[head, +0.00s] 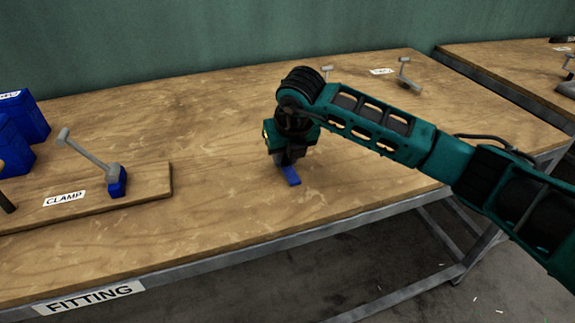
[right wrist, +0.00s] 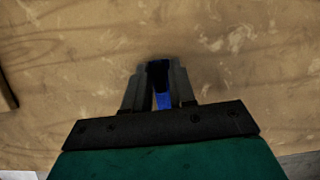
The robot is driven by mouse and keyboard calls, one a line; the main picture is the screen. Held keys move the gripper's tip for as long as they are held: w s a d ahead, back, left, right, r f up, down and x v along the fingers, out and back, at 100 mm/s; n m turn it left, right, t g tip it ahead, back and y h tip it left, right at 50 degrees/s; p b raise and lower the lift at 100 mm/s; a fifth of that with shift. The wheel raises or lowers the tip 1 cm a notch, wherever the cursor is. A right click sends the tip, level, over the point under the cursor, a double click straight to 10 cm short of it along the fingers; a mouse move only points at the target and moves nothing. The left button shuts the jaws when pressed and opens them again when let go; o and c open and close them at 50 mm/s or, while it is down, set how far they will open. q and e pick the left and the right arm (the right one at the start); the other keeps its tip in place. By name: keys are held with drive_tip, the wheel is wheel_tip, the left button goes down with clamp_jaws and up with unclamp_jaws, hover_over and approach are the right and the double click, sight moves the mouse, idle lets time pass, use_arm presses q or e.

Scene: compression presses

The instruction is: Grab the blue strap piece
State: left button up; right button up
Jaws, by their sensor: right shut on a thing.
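The blue strap piece (head: 291,176) is a small flat blue strip at the wooden table's middle, partly hidden under my right gripper (head: 288,160). The gripper points down over it and is shut on it. In the right wrist view the blue strap piece (right wrist: 164,101) shows between the two grey fingers of my right gripper (right wrist: 157,75). I cannot tell whether the strap touches the table. My left gripper is not in view.
A board labelled CLAMP (head: 150,187) with a grey lever on a blue block (head: 117,183) lies at left. Blue bins (head: 28,118) stand at the far left. Grey lever parts (head: 406,80) stand at the back. The table around my right gripper is clear.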

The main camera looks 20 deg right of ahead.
clamp_jaws()
